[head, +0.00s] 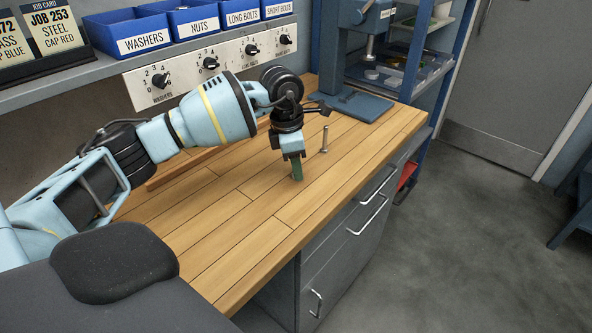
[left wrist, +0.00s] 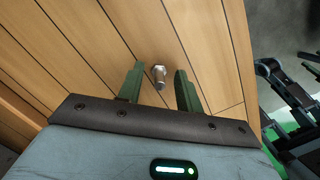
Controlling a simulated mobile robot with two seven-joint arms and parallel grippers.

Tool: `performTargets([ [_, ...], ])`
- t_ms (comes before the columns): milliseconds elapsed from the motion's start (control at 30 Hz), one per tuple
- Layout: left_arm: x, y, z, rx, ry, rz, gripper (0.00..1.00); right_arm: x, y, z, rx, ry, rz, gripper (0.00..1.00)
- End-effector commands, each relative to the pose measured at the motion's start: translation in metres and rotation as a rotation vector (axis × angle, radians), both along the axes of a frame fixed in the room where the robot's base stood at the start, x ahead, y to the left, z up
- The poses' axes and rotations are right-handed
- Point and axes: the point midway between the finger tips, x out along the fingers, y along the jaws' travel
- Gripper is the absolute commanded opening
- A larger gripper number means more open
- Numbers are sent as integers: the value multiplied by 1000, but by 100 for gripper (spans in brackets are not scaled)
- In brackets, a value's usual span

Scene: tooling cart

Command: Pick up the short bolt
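A short metal bolt (head: 324,139) stands upright on the wooden bench top, a little beyond and to the right of my left gripper (head: 297,177) in the head view. My left gripper points down at the bench and has green fingers. In the left wrist view, its fingers (left wrist: 159,70) are apart, with nothing held. The bolt (left wrist: 159,77) shows there in the gap between the two fingers, but the head view shows it apart from the gripper. My right gripper is not in view.
The wooden bench top (head: 235,237) is mostly clear. A blue-grey press (head: 352,106) stands at its far end. Labelled blue bins, including the short bolts bin (head: 278,10), sit on a shelf above a panel of knobs (head: 215,63). Drawers are below the front edge.

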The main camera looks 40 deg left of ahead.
Motion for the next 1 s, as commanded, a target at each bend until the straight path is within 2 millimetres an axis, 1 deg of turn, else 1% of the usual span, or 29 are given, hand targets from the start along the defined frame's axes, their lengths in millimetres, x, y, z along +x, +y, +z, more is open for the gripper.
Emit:
performTargets([
  [33,0,0,0,0,0,0,35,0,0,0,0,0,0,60],
  [67,0,0,0,0,0,0,32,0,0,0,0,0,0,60],
  [300,0,0,0,0,0,0,0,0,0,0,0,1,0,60],
  [633,0,0,1,0,0,0,0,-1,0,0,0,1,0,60],
  [767,0,0,5,0,-1,0,0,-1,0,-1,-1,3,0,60],
  [933,0,0,20,1,-2,-1,0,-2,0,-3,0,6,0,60],
  [1000,1,0,32,0,-4,-1,0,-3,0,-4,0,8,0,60],
])
